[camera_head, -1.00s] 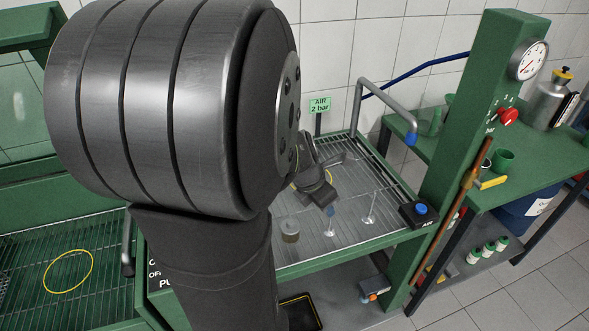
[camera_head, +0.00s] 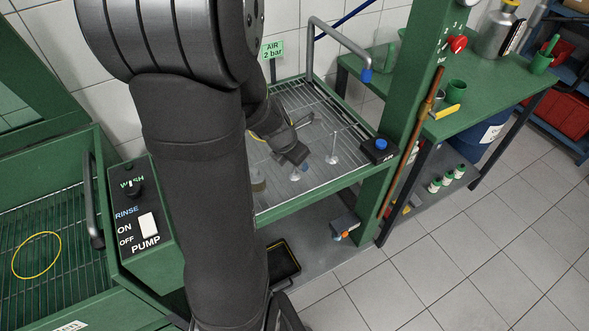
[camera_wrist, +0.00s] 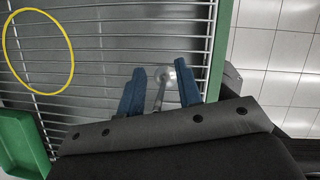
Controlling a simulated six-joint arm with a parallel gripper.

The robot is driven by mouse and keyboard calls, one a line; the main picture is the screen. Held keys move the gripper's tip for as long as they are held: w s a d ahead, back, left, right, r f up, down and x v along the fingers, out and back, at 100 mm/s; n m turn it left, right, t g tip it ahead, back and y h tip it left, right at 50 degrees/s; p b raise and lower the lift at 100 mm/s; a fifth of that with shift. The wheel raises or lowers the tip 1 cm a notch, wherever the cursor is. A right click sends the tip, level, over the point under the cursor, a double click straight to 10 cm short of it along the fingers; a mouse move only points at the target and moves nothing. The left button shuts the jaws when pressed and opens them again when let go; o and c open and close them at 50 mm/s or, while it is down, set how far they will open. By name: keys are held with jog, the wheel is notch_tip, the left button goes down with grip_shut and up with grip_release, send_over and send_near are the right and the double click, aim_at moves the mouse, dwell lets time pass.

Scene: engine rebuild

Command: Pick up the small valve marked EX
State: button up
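Two small valves stand on the wire-rack tray with their stems up. One valve (camera_head: 295,176) is under my gripper (camera_head: 297,162), its stem mostly hidden by the fingers. The other valve (camera_head: 333,152) stands apart to the right. In the wrist view, my gripper (camera_wrist: 159,68) is open, with its two blue fingers on either side of a valve stem (camera_wrist: 159,98). The pale round head (camera_wrist: 168,76) shows beyond the stem, near the fingertips. There seems to be a gap between the stem and each finger. I cannot read any EX mark on either valve.
A yellow ring (camera_wrist: 72,62) lies on the rack. The tray's green rim (camera_head: 315,186), a bent pipe (camera_head: 340,43) and a blue-button box (camera_head: 380,149) border the space.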

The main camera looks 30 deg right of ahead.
grip_shut()
jog(key=shift+r, duration=0.15)
